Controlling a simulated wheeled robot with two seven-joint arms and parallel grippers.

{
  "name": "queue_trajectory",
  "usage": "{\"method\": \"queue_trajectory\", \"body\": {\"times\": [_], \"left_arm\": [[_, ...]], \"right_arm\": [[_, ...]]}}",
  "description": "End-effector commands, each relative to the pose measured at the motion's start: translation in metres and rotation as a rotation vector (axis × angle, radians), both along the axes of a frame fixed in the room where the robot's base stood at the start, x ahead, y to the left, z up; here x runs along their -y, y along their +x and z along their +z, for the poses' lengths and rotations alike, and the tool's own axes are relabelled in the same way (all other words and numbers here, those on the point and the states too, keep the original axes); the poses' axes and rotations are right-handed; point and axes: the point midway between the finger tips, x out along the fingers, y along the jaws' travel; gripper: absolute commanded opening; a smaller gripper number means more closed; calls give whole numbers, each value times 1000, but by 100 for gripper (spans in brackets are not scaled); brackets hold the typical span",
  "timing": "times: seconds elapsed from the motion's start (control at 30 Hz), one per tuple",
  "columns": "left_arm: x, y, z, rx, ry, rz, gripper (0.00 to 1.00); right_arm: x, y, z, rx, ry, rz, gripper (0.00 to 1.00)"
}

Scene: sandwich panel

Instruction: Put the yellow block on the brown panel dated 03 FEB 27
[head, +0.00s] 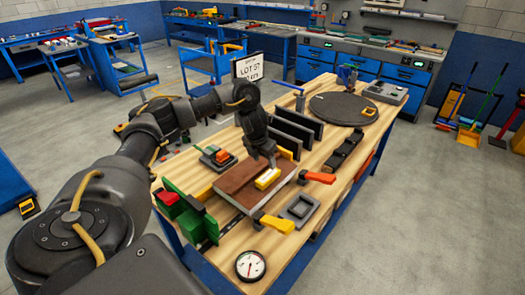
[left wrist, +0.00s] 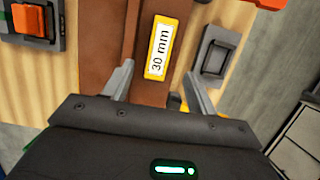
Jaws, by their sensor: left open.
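The yellow block (head: 267,179), with a white label reading "30 mm" in the left wrist view (left wrist: 158,48), appears to lie flat on the brown panel (head: 233,186). The panel also shows in the left wrist view (left wrist: 120,20) around and beneath the block. I cannot read a date on the panel. My left gripper (head: 266,160) is above the panel, close to the block. In the left wrist view its fingers (left wrist: 160,82) are spread apart and empty, with the block just beyond the tips. My right gripper is not in view.
A grey square frame (head: 300,207) lies right of the panel, near a red-orange clamp handle (head: 318,178). Black upright plates (head: 293,135) stand behind. A green block (head: 196,225) is at the left, a dial gauge (head: 250,265) at the front. A lot sign (head: 248,68) stands farther back.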

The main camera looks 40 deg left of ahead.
Motion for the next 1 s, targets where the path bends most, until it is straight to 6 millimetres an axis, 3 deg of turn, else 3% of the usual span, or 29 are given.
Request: {"method": "queue_trajectory", "body": {"times": [0.1, 0.3, 1.0], "left_arm": [[0, -5, 20, 2, 2, -2, 58], [0, -9, 34, 0, 0, 1, 58], [0, -10, 35, -1, 0, 1, 58]], "right_arm": [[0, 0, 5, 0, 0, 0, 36], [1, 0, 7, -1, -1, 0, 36], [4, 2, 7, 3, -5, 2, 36]]}}
